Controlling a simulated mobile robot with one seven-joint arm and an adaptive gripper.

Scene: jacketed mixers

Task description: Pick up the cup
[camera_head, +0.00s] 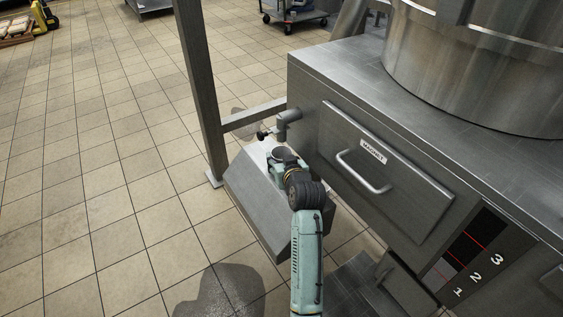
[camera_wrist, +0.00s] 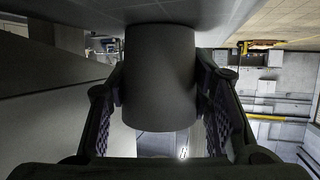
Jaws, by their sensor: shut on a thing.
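A dark grey, slightly tapered cup (camera_wrist: 160,85) fills the middle of the wrist view. My gripper (camera_wrist: 161,78) is shut on it, with one black finger against each side. In the head view the cup (camera_head: 287,155) shows as a dark round shape at the end of my arm, above a grey sloped block (camera_head: 250,205). My gripper mostly hides its lower part there, so I cannot tell whether it touches the block.
A pipe outlet with a valve (camera_head: 284,121) sticks out close behind the cup. A steel cabinet with a handled drawer (camera_head: 385,170) stands close on the right. A steel leg (camera_head: 203,90) rises behind the block. The tiled floor on the left is mostly clear, with dark wet patches (camera_head: 220,295).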

